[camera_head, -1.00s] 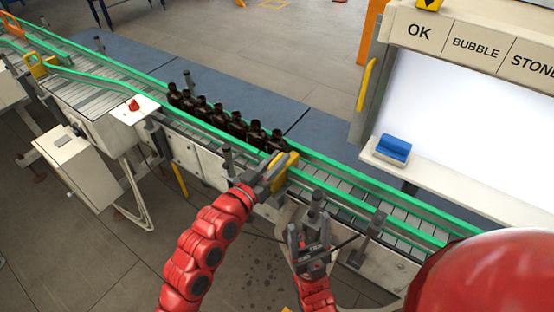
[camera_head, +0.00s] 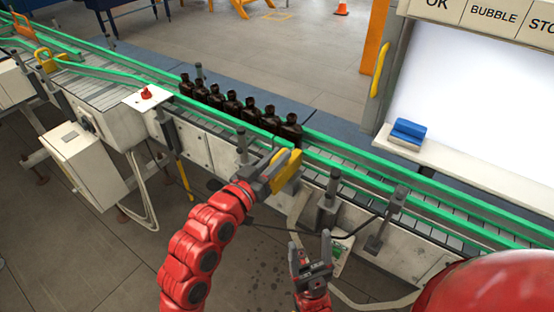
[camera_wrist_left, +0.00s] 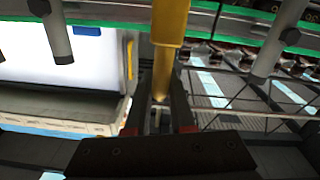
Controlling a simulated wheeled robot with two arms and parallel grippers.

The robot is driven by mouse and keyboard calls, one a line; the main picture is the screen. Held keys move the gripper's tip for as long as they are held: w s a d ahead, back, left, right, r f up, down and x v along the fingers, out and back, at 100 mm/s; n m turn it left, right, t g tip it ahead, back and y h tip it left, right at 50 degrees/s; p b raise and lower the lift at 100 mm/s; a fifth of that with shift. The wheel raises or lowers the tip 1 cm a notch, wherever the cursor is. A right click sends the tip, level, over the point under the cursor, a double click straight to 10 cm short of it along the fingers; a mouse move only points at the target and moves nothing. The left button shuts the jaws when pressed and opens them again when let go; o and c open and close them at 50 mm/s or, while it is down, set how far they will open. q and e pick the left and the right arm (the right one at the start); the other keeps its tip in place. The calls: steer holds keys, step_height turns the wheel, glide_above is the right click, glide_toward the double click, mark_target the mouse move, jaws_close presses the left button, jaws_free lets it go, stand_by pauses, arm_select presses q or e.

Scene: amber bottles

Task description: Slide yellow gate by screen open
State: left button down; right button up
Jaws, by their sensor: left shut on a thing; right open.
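The yellow gate (camera_head: 287,171) by the screen stands at the conveyor's near rail, just right of a row of dark amber bottles (camera_head: 231,104). My left gripper (camera_head: 270,171) is shut on the gate's yellow part. In the left wrist view the yellow bar (camera_wrist_left: 168,38) runs down between the fingers of my left gripper (camera_wrist_left: 160,110). My right gripper (camera_head: 311,254) is open and empty, low in front of the conveyor. The white screen (camera_head: 475,95) stands behind the belt at the right.
The conveyor with green rails (camera_head: 385,165) runs from upper left to lower right. Its belt right of the gate is clear. A blue block (camera_head: 408,131) lies on the screen's ledge. A control box with a red button (camera_head: 146,93) stands at the left.

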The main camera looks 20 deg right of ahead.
arm_select(q)
steer(key=c, duration=0.8)
jaws_free()
steer(key=shift+d, duration=0.15)
steer(key=p+v, duration=0.7)
steer(key=v, duration=1)
steer(key=shift+s, duration=0.2)
steer(key=shift+a, duration=0.2)
